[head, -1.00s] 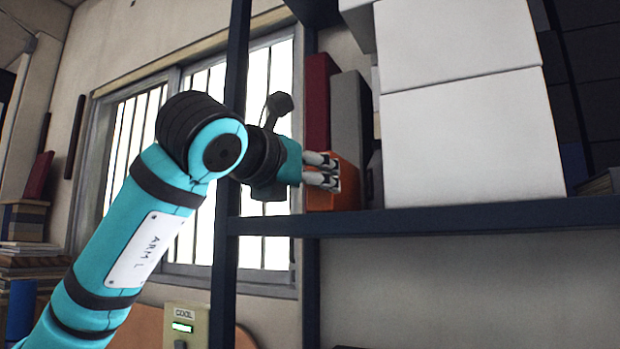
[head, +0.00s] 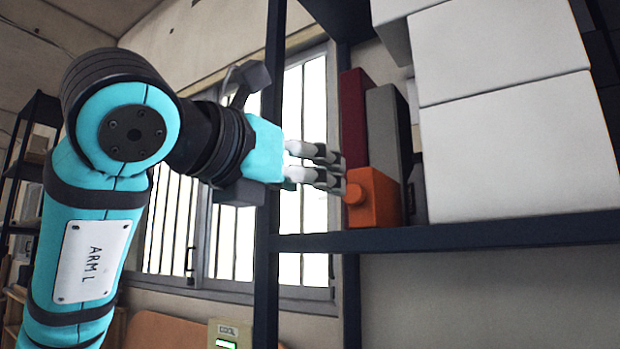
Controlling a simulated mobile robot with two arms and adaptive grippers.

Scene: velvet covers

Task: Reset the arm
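My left arm, labelled "ARM L", comes up from the lower left in the head view and bends at a teal joint. My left gripper (head: 341,173) points right toward the shelf. Its two pale fingers lie side by side with a gap between them, and nothing shows held in it. The fingertips are at the left edge of an orange box (head: 376,197) with a round knob; whether they touch it I cannot tell. My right gripper is not in view.
The dark shelf (head: 450,236) carries a red book-like block (head: 354,120), a grey block (head: 385,140) and stacked white boxes (head: 520,150). A dark upright post (head: 268,270) stands behind my gripper. A barred window (head: 230,240) is behind; a "COOL" panel (head: 229,334) is below.

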